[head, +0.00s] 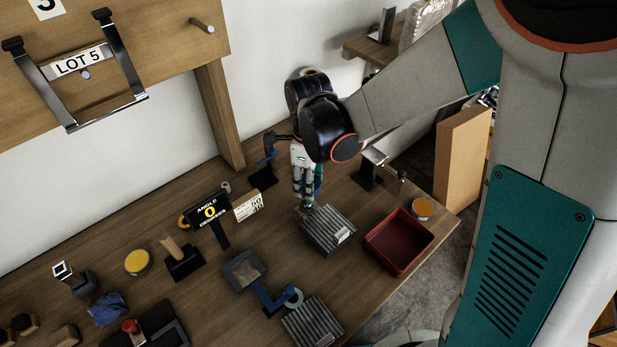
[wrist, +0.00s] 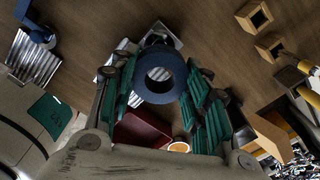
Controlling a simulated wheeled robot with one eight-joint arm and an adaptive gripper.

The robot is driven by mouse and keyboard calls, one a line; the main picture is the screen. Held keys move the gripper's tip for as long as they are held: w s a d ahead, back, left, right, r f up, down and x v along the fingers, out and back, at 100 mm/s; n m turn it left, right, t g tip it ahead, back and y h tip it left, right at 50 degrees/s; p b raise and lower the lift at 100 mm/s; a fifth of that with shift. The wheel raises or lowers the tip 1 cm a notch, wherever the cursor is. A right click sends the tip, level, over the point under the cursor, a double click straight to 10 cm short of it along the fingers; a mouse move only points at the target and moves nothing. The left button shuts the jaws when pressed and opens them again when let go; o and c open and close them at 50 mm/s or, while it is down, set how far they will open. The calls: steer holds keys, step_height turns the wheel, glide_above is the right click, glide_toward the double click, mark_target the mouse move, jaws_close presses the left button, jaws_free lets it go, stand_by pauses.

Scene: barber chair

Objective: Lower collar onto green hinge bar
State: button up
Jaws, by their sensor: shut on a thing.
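My gripper (head: 306,200) points down over the back left part of a ribbed metal block (head: 334,234). In the wrist view its green-padded fingers (wrist: 160,85) are closed around a dark blue ring-shaped collar (wrist: 159,76), with its round hole facing the camera. In the head view the collar is hard to make out at the fingertips. Part of the block and a small dark fitting show behind the collar in the wrist view. I cannot pick out a green hinge bar for certain; the collar and fingers hide what lies directly beneath. Whether the collar touches anything is unclear.
A red tray (head: 399,243) stands right of the block. An angle display (head: 208,212) and a small card (head: 248,205) stand left. Bare wood lies between the fixtures.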

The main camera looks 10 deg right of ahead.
steer(key=shift+f+b, duration=2.65)
steer(key=shift+f, duration=1.2)
steer(key=o, duration=1.1)
steer(key=shift+r, duration=0.1)
steer(key=shift+r, duration=3.65)
